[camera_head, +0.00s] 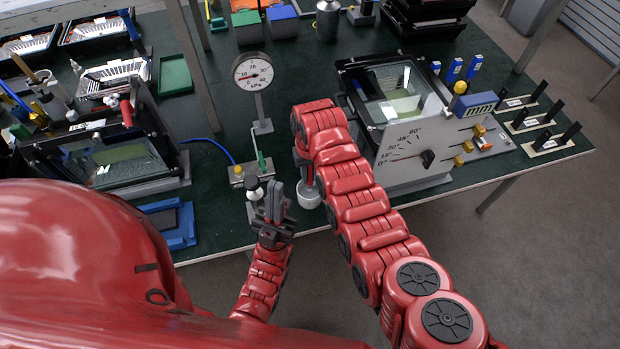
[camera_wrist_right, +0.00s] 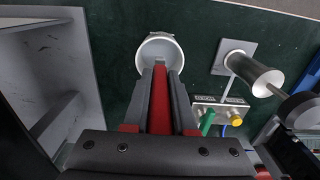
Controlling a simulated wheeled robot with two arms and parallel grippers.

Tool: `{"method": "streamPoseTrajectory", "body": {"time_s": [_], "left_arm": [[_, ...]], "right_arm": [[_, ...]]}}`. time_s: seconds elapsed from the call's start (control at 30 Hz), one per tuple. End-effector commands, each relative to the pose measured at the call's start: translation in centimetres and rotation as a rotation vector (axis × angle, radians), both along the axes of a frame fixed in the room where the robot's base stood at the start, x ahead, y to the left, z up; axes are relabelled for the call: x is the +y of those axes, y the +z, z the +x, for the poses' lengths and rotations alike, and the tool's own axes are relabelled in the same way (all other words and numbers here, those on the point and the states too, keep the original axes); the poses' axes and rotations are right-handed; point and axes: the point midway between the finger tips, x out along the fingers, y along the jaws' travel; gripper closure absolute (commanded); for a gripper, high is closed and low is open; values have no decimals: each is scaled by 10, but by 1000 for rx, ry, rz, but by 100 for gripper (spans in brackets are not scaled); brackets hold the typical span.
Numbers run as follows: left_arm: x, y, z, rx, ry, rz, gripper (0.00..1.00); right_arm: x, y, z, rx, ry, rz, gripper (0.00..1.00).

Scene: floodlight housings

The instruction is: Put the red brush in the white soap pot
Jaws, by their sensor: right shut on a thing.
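The white soap pot (camera_head: 309,198) stands near the table's front edge, below my right gripper (camera_head: 304,172). In the right wrist view, the pot (camera_wrist_right: 144,60) shows its round mouth beyond my fingertips (camera_wrist_right: 160,72). My right gripper is shut on the red brush (camera_wrist_right: 160,102), a red strip between the dark fingers. The brush's far end lines up with the pot's mouth; I cannot tell whether it is inside, as the fingers hide it. My left gripper (camera_head: 272,200) is left of the pot, close to it; its finger gap is unclear.
A dial gauge (camera_head: 253,73) on a post stands behind the pot. A valve block with a yellow knob (camera_wrist_right: 237,121) is beside it. A floodlight housing with an angle plate (camera_head: 410,150) is at right, another housing (camera_head: 115,165) at left. A blue stand (camera_head: 182,230) lies front left.

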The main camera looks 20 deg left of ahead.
Motion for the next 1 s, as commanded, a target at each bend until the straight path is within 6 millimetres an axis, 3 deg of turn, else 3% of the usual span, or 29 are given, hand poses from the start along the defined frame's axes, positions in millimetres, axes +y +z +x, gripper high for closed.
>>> {"method": "streamPoseTrajectory", "body": {"time_s": [0.33,0.77,0.8,0.93,1.0], "left_arm": [[0,5,0,0,0,0,100],[0,-1,0,0,0,0,100],[0,1,0,0,0,0,100],[0,1,0,0,0,0,100],[0,1,0,0,0,0,100]], "right_arm": [[-1,-28,0,2,-1,-3,100],[-1,-35,0,0,-1,0,100],[0,-33,0,0,-1,0,68],[0,-33,0,0,-1,0,46],[0,-33,0,0,-1,0,46]]}}
